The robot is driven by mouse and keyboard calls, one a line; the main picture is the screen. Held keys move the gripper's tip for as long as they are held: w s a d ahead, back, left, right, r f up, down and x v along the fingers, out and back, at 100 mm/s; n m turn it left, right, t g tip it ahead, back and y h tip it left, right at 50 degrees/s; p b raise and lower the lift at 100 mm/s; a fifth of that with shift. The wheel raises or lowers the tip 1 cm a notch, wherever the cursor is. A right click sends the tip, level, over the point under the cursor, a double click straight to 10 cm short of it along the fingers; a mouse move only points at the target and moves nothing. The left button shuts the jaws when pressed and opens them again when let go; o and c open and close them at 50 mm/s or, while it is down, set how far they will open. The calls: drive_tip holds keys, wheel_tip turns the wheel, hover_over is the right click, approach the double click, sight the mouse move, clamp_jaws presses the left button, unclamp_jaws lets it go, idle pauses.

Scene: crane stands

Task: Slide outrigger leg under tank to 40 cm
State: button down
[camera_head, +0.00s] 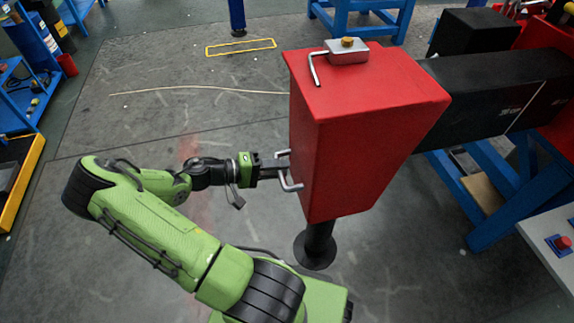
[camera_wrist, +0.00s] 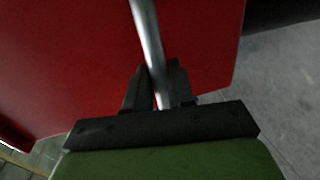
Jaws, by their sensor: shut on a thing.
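The outrigger leg shows as a black beam (camera_head: 490,92) with a white line across it and a large red end box (camera_head: 350,135). It is extended out to the left from the blue stand. A bent metal handle (camera_head: 291,184) sits on the box's left face. My gripper (camera_head: 281,171) is at that face with its fingers shut around the handle; the handle bar (camera_wrist: 147,32) runs between both fingers in the wrist view. The red face (camera_wrist: 70,70) fills much of that view. I cannot tell for certain which part is the tank.
A black foot (camera_head: 318,248) stands under the red box. A metal block with a bent lever (camera_head: 348,53) sits on top. A blue stand (camera_head: 495,228) and a panel with a red button (camera_head: 562,242) are at right. The floor left of the box is mostly open.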

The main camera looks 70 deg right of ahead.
drive_tip(key=shift+w+f, duration=0.1)
drive_tip(key=shift+w, duration=0.05)
drive_tip(key=c, duration=1.3)
unclamp_jaws()
drive_tip(key=shift+c, duration=0.2)
drive_tip(key=shift+o, duration=1.2)
drive_tip(key=shift+s+d, duration=0.15)
drive_tip(key=shift+s, duration=0.15)
drive_tip(key=p+v, duration=0.3)
drive_tip(key=v, duration=1.3)
